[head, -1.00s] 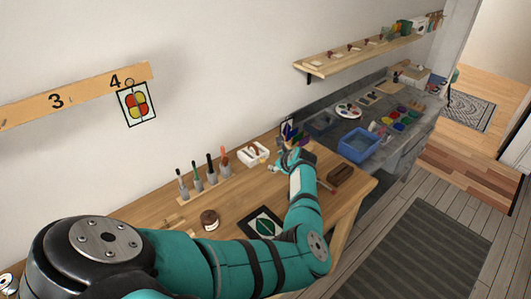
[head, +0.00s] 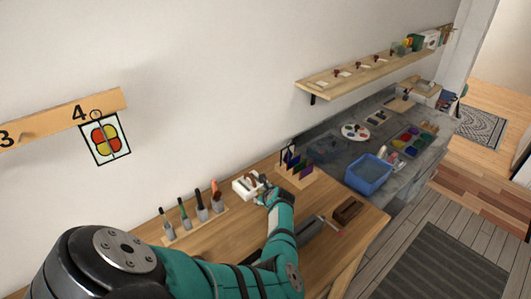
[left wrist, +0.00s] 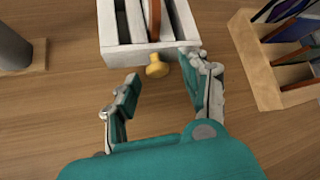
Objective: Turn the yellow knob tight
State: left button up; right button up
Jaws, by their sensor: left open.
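The yellow knob (left wrist: 157,66) sticks out from the front of a white slotted block (left wrist: 115,53) in the left wrist view. My left gripper (left wrist: 157,75) is open, its two fingers apart on either side of the knob and mostly short of it. The right finger's tip is close to the block's front; I cannot tell whether it touches. In the head view the white block (head: 243,185) stands on the wooden table, with my left gripper (head: 264,194) at its front right. The knob is too small or hidden there. My right gripper is not in view.
A wooden rack with dark panels (head: 297,167) stands to the right of the block. A wooden holder with several upright tools (head: 200,212) stands to the left. A brown block (head: 348,211) lies near the table's right edge. A blue tub (head: 369,174) sits on the grey counter beyond.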

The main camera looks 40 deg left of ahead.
pick_arm(q)
jog(key=shift+s+d+r, duration=0.1)
jog(key=shift+s, duration=0.1)
jog(key=shift+c, duration=0.4)
jog(key=c, duration=0.5)
grip_shut()
jog(key=shift+w, duration=0.15)
jog(key=g+b, duration=0.1)
jog(key=b, duration=0.2)
jog(key=m+g+b, duration=0.1)
jog(key=b, duration=0.2)
jog(key=shift+w+f+m+g, duration=0.2)
jog(key=shift+f+m+g, duration=0.1)
jog(key=shift+f, duration=0.05)
jog(key=shift+r+g+b, duration=0.25)
jog(key=shift+g+b, duration=0.05)
jog(key=shift+r, duration=0.1)
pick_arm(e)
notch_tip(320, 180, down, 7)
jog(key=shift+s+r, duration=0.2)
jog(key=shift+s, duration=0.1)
